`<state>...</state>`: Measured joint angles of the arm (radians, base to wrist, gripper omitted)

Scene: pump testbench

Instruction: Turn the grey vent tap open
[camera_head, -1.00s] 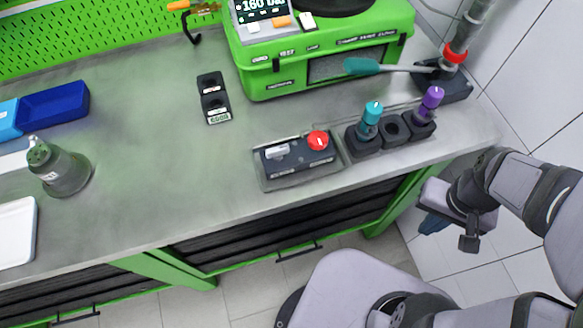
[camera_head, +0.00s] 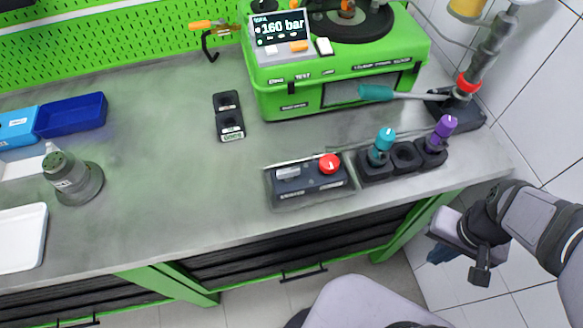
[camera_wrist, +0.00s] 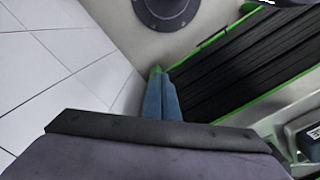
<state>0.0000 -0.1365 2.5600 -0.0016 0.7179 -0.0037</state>
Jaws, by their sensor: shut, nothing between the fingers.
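The grey tap (camera_head: 288,173) is a small light-grey lever on the left of a dark block, beside a red knob (camera_head: 330,164). The block (camera_head: 310,184) sits in a shallow tray near the bench's front edge. The lever lies roughly along the block's length. My gripper (camera_head: 438,255) hangs off the bench, beyond its front right corner, well apart from the tap and pointing down. In the wrist view its blue fingers (camera_wrist: 161,98) are together with nothing between them. The tap is not clearly made out in the wrist view.
Right of the block stands a holder (camera_head: 405,157) with teal (camera_head: 384,142) and purple (camera_head: 446,128) knobbed plugs. Behind is the green test unit (camera_head: 285,101), its display reading 160 bar, and a teal-handled lever (camera_head: 376,92). Bare bench (camera_head: 170,190) lies left of the block.

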